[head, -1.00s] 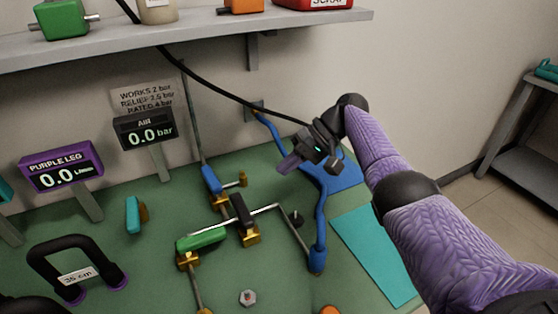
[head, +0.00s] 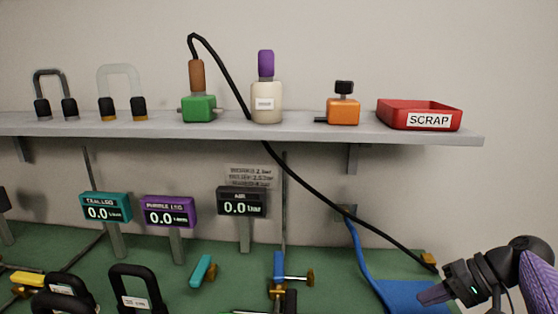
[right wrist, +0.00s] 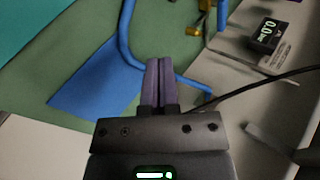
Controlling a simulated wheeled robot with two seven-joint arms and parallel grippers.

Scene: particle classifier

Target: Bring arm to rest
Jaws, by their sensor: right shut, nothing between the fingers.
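My right gripper (head: 436,292) is at the lower right of the head view, over the right end of the green bench, close to a blue mat (head: 400,292). In the right wrist view its two purple fingers (right wrist: 158,82) are together with nothing between them. The blue mat (right wrist: 95,95) and a blue hose (right wrist: 128,35) lie beyond the fingertips there. My left gripper is in neither view.
A shelf (head: 310,128) above the bench holds a red SCRAP tray (head: 400,112), an orange device (head: 343,109), a bottle (head: 267,105) and a green device (head: 198,108). A black cable (head: 320,192) hangs past my right gripper. Gauges (head: 242,203) and valves stand left.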

